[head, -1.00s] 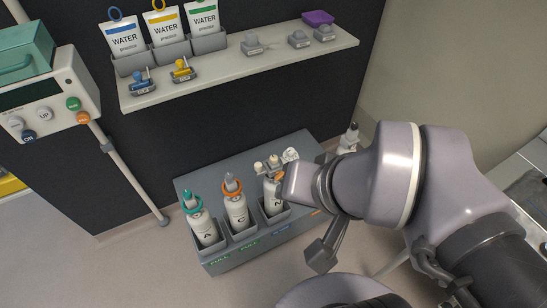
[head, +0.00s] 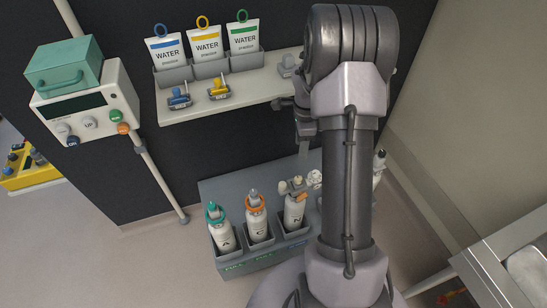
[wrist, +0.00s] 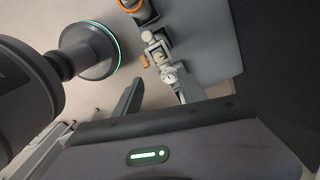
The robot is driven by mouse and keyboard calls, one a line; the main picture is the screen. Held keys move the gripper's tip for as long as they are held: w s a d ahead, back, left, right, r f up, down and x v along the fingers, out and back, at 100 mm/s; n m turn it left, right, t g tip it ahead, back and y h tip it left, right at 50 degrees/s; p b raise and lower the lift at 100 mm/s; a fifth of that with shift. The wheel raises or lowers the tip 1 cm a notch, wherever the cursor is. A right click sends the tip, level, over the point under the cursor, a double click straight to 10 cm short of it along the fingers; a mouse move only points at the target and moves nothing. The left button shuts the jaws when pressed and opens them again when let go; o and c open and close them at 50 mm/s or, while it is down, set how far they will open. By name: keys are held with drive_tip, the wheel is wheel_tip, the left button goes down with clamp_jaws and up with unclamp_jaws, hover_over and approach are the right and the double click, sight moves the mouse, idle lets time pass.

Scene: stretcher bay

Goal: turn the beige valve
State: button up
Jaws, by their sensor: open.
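The beige valve (head: 297,182) sits on top of the white bottle marked N (head: 294,210), in the right slot of a grey rack (head: 235,262). An orange lever and a pale gauge (head: 314,178) are beside the valve. In the wrist view, the beige valve (wrist: 154,46) shows beyond the fingertips, with the gauge (wrist: 170,77) close to the right finger. My gripper (wrist: 158,77) is open with nothing between its fingers. It appears apart from the valve. In the head view my arm hides most of the gripper.
Bottles A (head: 223,232) with a teal ring and C (head: 257,220) with an orange ring stand left of N. A shelf (head: 240,108) with water pouches and small clamps overhangs behind. A pole-mounted pump (head: 85,105) stands left. Floor in front-left is clear.

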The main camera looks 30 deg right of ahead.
sight(298, 178)
drive_tip(key=f+b, duration=0.1)
drive_tip(key=f, duration=0.4)
drive_tip(key=f+b, duration=0.2)
drive_tip(key=f, duration=0.4)
drive_tip(key=f+b, duration=0.2)
drive_tip(key=f, duration=0.3)
drive_tip(key=shift+s+f, duration=0.2)
drive_tip(key=shift+s, duration=0.05)
drive_tip(key=shift+c, duration=0.2)
clamp_jaws()
